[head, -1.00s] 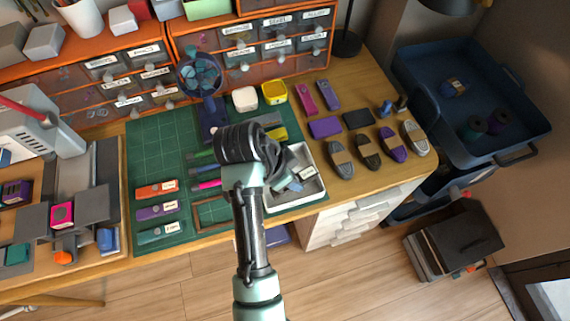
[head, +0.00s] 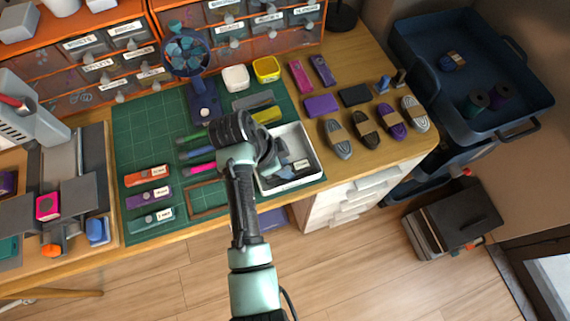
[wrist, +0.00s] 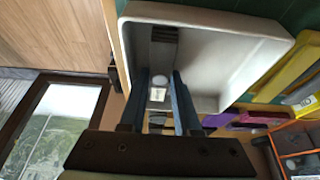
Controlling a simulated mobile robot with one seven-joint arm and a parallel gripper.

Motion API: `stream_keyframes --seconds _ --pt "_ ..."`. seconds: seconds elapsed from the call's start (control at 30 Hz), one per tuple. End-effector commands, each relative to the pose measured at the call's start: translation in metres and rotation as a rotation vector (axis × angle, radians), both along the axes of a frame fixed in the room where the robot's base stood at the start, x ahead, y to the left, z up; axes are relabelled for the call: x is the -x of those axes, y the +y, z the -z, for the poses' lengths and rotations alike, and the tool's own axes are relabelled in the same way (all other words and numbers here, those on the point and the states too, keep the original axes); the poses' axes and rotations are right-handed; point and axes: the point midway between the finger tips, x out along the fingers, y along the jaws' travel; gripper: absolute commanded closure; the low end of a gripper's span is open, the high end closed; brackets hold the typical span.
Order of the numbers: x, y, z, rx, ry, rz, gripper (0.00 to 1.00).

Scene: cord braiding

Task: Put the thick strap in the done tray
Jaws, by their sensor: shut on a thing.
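The white tray (head: 316,163) sits at the front edge of the desk, on the right side of the green mat. In the wrist view the tray (wrist: 245,72) opens up around my fingers. My gripper (head: 281,158) is over the tray; in the wrist view its two blue-grey fingers (wrist: 160,82) are shut on a grey strap-like piece (wrist: 162,58). The piece has a dark ridged end and a pale label, and lies along or just above the tray floor; I cannot tell if it touches. In the head view my gripper partly hides it.
Coloured strips (head: 148,177) and a wooden frame (head: 208,198) lie on the green mat (head: 140,125). A fan (head: 188,55) stands behind. A blue bin (head: 500,75) is at far right.

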Motion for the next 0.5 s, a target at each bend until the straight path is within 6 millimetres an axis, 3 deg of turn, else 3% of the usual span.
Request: stream_keyframes --seconds 0.27,0.3,0.37,0.5 --pt "-0.0004 0.0001 0.0018 0.0 -0.001 0.0 1.0" --pt "-0.0004 0.0001 0.0024 -0.001 -0.002 -0.001 0.67" --pt "-0.0004 0.0001 0.0016 -0.001 -0.002 -0.001 0.56" --pt "-0.0003 0.0001 0.0016 -0.001 -0.002 -0.001 0.56"
